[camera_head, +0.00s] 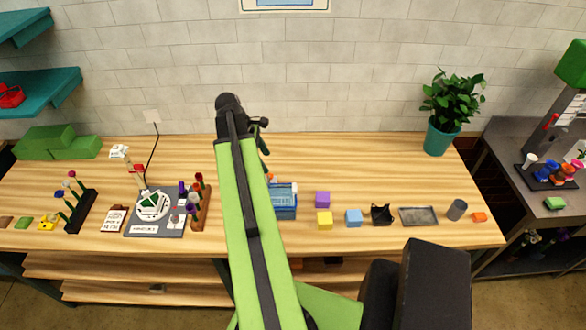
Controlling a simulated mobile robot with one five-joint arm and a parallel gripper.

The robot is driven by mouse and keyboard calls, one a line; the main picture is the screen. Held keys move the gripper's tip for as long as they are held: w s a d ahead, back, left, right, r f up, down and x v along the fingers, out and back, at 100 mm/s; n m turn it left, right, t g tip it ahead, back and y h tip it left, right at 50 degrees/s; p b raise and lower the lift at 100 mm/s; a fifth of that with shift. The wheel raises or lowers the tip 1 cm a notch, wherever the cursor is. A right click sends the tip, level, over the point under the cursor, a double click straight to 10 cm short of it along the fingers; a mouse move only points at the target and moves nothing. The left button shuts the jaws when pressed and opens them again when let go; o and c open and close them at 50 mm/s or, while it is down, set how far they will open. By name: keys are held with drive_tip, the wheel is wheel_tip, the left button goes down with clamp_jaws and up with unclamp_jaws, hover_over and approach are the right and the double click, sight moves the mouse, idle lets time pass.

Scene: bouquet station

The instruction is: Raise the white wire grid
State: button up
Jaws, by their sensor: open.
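A white round piece (152,206) with open gaps and green showing in it sits on a dark grey board (172,224) at the left of the wooden table. It may be the white wire grid, but it is too small to be sure. My green arm reaches up the middle of the picture, to the right of that board and apart from it. Its black far joint is above the table's back part. My gripper's fingers cannot be made out; they seem hidden behind the arm.
A flower rack (80,207) stands left of the board and another (201,207) right of it. A thin black curved rod rises behind the board. A blue box (284,205), purple block (322,199), yellow block (324,220) and grey tray (418,216) lie further right.

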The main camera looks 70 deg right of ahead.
sight(294, 187)
drive_tip(key=s+b+x, duration=0.1)
drive_tip(key=b+x, duration=0.4)
drive_tip(key=s+d+r+b+x, duration=0.1)
drive_tip(key=b+x, duration=0.4)
drive_tip(key=x, duration=0.1)
drive_tip(key=s+b+x, duration=0.1)
drive_tip(key=b+x, duration=0.4)
drive_tip(key=shift+s+d+f, duration=0.15)
drive_tip(key=shift+d, duration=0.05)
drive_tip(key=shift+s+d+f+b, duration=0.1)
drive_tip(key=shift+s+f+b, duration=0.15)
drive_tip(key=shift+f+b, duration=0.3)
drive_tip(key=shift+r, duration=0.15)
clamp_jaws()
